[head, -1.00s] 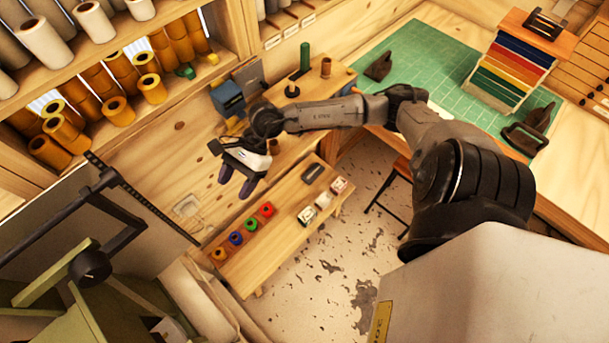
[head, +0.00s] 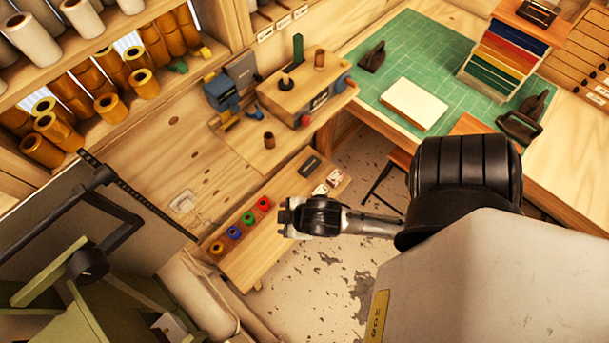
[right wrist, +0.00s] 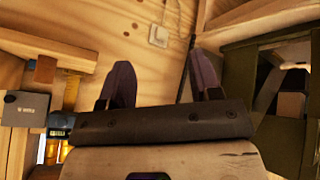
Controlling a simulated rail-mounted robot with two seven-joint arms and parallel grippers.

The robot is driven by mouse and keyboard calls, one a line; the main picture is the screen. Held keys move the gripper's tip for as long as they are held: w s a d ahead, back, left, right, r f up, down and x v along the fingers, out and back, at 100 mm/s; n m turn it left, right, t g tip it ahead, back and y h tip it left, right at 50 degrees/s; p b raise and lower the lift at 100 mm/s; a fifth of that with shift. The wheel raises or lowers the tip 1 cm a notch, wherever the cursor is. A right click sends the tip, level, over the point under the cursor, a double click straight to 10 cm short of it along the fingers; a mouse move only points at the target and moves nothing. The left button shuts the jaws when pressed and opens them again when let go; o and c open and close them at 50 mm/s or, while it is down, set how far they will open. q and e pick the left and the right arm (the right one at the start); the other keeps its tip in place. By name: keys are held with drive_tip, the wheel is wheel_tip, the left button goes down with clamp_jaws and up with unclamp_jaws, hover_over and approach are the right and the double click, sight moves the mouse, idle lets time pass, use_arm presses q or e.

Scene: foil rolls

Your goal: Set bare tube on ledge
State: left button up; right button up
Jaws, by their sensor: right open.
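A small brown bare tube (head: 269,140) stands upright on the wooden ledge (head: 240,146) fixed to the wall, below the wooden block. Another brown tube (head: 319,58) stands on top of that wooden block. My right gripper (right wrist: 165,88) is open in the right wrist view, with nothing between its two dark purple fingers. My left gripper is not in view.
The wooden block (head: 298,84) holds a green post and a black knob. A blue device (head: 219,92) sits at the ledge's left. The low bench (head: 262,248) carries several coloured rolls. A green mat (head: 458,58) with a white slab (head: 415,104) covers the worktable.

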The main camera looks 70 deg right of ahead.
drive_tip(key=s+a+f+m+g+y, duration=0.1)
drive_tip(key=s+a+g, duration=0.1)
drive_tip(key=s, duration=0.3)
drive_tip(key=shift+s+a+f+g, duration=0.25)
drive_tip(key=shift+a+f+g, duration=0.05)
drive_tip(key=shift+g, duration=0.2)
